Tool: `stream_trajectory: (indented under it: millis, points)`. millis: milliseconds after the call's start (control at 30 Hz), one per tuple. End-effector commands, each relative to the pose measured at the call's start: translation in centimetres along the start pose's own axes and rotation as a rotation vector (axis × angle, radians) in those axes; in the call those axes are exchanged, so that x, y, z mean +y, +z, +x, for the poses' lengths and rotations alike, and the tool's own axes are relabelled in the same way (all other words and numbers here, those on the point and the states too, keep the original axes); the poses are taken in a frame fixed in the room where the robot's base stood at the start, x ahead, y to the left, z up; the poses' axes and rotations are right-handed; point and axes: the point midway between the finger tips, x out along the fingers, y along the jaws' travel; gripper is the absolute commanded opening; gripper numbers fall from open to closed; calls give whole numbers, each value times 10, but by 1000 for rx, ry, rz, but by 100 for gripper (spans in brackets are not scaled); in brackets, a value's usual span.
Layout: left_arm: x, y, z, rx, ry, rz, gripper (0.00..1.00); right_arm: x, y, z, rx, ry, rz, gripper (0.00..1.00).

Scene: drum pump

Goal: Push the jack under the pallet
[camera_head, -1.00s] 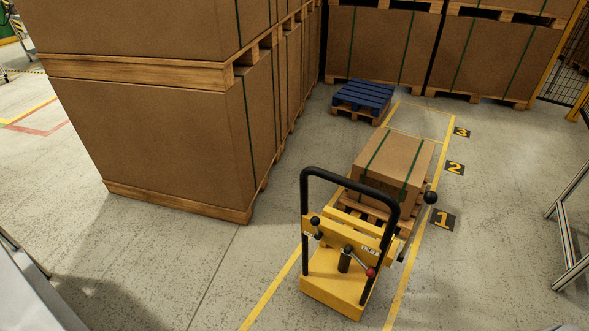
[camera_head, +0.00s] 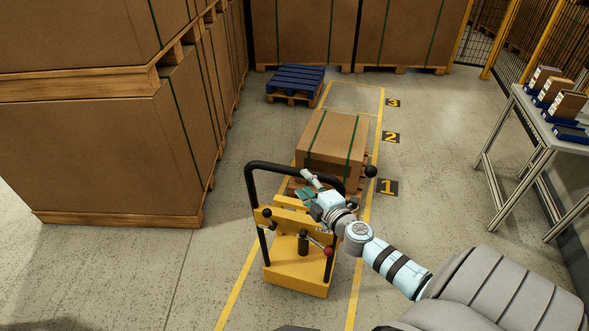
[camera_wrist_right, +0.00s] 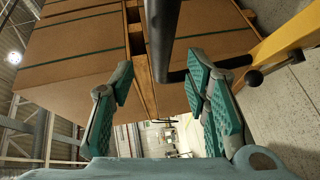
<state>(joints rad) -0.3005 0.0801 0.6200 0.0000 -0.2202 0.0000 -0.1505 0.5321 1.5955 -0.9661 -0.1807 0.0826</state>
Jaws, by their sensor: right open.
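The yellow jack (camera_head: 296,274) stands on the floor between two yellow lines, with a tall black loop handle (camera_head: 252,200). Just behind it is a wooden pallet (camera_head: 297,187) bearing a strapped brown carton (camera_head: 335,140). How far the jack reaches under the pallet is hidden. My right gripper (camera_head: 307,187) is open, near the handle in the head view. In the right wrist view, a black bar (camera_wrist_right: 162,35) shows in the gap between the open fingers (camera_wrist_right: 160,68); I cannot tell whether they touch it. My left gripper is not in view.
Stacked large cartons (camera_head: 90,160) stand on the left. A blue pallet (camera_head: 296,80) lies on a wooden one farther back. Floor marks 1, 2 and 3 run along the right line. A table (camera_head: 545,122) with boxes stands at right. Clear floor lies between lane and table.

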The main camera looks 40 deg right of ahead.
Motion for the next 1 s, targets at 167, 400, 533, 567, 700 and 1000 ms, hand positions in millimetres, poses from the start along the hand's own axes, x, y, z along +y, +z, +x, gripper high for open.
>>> stream_trajectory:
  millis: [167, 400, 533, 567, 700, 1000]
  points:
    - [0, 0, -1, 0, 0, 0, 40, 0, 0, 45, -1, 0, 3, 43]
    - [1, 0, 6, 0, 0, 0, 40, -2, 0, 74, -1, -2, 3, 43]
    - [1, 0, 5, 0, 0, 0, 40, -1, 0, 75, 0, -2, 1, 43]
    - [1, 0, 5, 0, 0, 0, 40, -1, 0, 75, 0, -2, 1, 43]
    - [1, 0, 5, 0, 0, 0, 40, -1, 0, 75, 0, -2, 1, 36]
    - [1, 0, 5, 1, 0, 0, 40, -1, 0, 75, -1, -3, 2, 0]
